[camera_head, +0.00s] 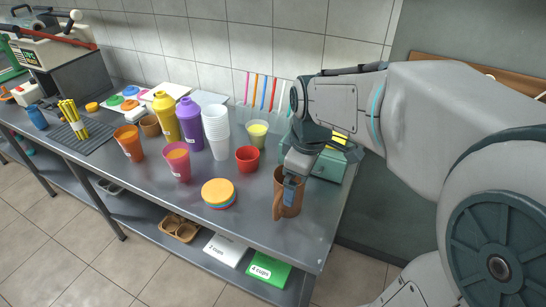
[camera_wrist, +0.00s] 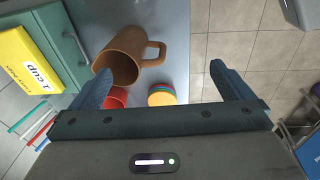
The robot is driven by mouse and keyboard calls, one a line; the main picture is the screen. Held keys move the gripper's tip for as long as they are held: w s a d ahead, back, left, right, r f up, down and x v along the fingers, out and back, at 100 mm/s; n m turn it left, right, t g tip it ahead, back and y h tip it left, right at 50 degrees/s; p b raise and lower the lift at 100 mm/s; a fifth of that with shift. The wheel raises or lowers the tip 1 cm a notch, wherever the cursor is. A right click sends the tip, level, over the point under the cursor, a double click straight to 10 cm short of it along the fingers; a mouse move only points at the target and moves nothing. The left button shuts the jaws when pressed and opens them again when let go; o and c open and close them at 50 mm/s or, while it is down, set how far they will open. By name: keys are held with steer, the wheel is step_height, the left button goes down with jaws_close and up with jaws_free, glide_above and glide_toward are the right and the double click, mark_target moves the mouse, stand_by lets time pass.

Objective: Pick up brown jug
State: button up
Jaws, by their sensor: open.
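The brown jug (camera_head: 290,197) stands on the metal counter near its right end, with its handle toward the front edge. In the wrist view the brown jug (camera_wrist: 121,58) shows its open mouth, with its handle to the right, beyond and between my fingers. My gripper (camera_head: 292,180) is over the jug in the head view and hides part of its rim. In the wrist view my gripper (camera_wrist: 158,80) has its two fingers wide apart with nothing between the tips. I cannot tell whether a finger touches the jug.
A red cup (camera_head: 247,160) and stacked coloured lids (camera_head: 218,193) are left of the jug. White stacked cups (camera_head: 216,132) and purple and yellow bottles stand farther back. A green box (camera_head: 329,166) is behind the jug. The counter (camera_head: 250,228) is bare at the front.

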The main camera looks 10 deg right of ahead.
steer(key=w+n+g+p, duration=0.1)
steer(key=w+n+p, duration=0.1)
steer(key=w+n, duration=0.95)
step_height(320, 180, down, 15)
steer(key=n+p, duration=0.1)
steer(key=p, duration=0.1)
steer(key=shift+w+a+r+n+g+p, duration=0.2)
steer(key=shift+a+n+g+p, duration=0.1)
steer(key=shift+n+p, duration=0.1)
steer(key=shift+s, duration=0.1)
steer(key=c, duration=1.4)
